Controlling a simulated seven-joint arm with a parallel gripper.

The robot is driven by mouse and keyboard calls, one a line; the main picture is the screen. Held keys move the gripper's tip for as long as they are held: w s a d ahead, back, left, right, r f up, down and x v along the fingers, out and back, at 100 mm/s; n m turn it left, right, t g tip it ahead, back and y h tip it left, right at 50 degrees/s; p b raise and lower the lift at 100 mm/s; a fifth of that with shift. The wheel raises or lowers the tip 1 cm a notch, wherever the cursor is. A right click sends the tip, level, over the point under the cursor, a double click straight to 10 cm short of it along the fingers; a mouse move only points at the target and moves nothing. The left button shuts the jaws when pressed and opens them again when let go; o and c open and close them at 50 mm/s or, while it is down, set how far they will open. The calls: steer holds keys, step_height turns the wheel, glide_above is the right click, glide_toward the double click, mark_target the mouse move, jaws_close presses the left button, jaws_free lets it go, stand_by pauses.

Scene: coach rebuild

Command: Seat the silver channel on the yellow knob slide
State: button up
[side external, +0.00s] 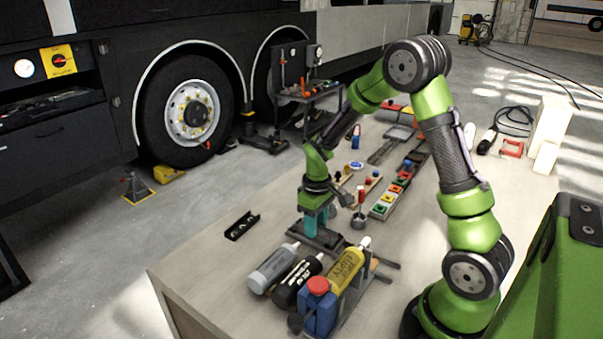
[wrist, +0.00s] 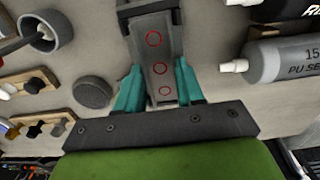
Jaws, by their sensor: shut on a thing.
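My gripper (wrist: 160,95) has teal fingers, shut on the sides of a silver-grey channel (wrist: 150,22) with a row of red rings along its middle. In the side external view my gripper (side external: 314,226) points down low over the table, and a grey strip (side external: 332,243) shows at its fingertips. I cannot tell whether the channel touches what lies beneath it. A darker end piece shows at the channel's far end in the wrist view. I cannot make out a yellow knob slide for certain in either view; part of the area below the channel is hidden.
A black holed bracket (side external: 243,225) lies left. A round cup (side external: 358,220) and a coloured-block tray (side external: 380,210) are right.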

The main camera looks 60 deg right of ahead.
steer(key=o, duration=1.5)
steer(key=shift+r, duration=0.1)
steer(key=shift+r, duration=2.9)
steer(key=s+a+r+m+t, duration=0.1)
steer(key=s+a+r+t, duration=0.1)
steer(key=s+a+r, duration=0.2)
steer(key=s+a+r+m+t+y, duration=0.1)
steer(key=s+a+r+t, duration=0.1)
steer(key=s+a+r, duration=0.2)
steer(key=s+a+r+m+t+y, duration=0.1)
steer(key=s+a+r+m+t, duration=0.1)
steer(key=r, duration=0.6)
steer(key=shift+s+a+t, duration=0.3)
steer(key=shift+s+a, duration=0.35)
steer(key=shift+a, duration=0.3)
steer(key=shift+s+a+t, duration=0.3)
steer(key=shift+s+a, duration=0.3)
steer(key=shift+a, duration=0.35)
